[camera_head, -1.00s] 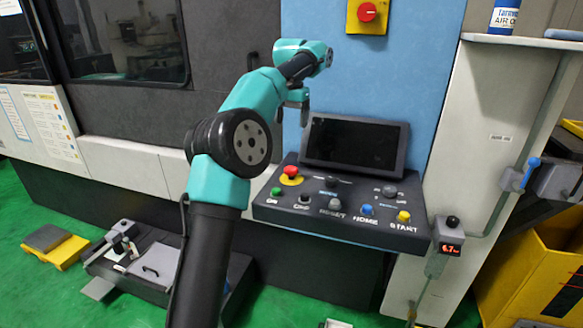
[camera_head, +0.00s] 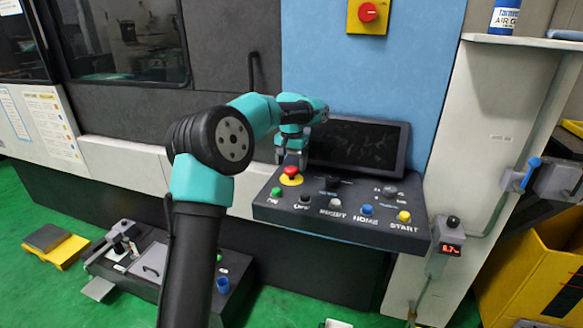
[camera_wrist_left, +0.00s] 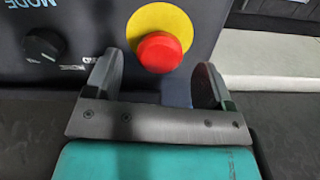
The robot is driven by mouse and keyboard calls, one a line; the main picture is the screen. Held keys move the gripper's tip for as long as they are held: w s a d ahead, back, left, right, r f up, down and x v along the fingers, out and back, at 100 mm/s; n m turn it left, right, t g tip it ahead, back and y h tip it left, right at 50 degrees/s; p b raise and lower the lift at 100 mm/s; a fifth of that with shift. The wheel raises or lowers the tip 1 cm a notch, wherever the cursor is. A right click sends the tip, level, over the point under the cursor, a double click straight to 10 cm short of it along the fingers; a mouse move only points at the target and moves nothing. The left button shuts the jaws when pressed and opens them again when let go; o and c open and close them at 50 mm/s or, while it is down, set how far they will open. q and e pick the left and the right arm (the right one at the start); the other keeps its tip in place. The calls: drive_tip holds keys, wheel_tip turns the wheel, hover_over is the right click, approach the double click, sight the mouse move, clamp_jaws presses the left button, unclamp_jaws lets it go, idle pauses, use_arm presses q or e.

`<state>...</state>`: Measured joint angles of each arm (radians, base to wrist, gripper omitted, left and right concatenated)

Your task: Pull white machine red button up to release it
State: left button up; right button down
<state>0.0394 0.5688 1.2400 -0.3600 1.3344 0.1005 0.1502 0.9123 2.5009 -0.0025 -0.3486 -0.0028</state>
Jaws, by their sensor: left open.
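The red button (camera_head: 291,172) sits on a yellow disc at the upper left of the dark control panel (camera_head: 330,219). In the left wrist view the red button (camera_wrist_left: 159,52) shows on its yellow disc (camera_wrist_left: 161,18), just beyond and between the two fingers. My left gripper (camera_head: 291,160) is just above and behind the button in the head view. In the left wrist view my left gripper (camera_wrist_left: 153,82) is open, one finger to each side of the button, with no clear contact. My right gripper is not in view.
A dark screen (camera_head: 356,143) stands behind the panel. Green, blue and yellow (camera_head: 403,216) buttons and a black knob (camera_wrist_left: 43,45) are on the panel. Another red button (camera_head: 367,12) on a yellow box is on the blue wall above. A shelf pillar stands at the right.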

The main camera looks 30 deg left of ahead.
sight(291, 168)
use_arm(q)
drive_tip(key=shift+f, duration=1.05)
drive_tip(key=c, duration=1.3)
drive_tip(key=shift+r, duration=0.7)
drive_tip(key=o, duration=1.3)
drive_tip(key=shift+r, duration=0.1)
wheel_tip(291, 168, up, 17)
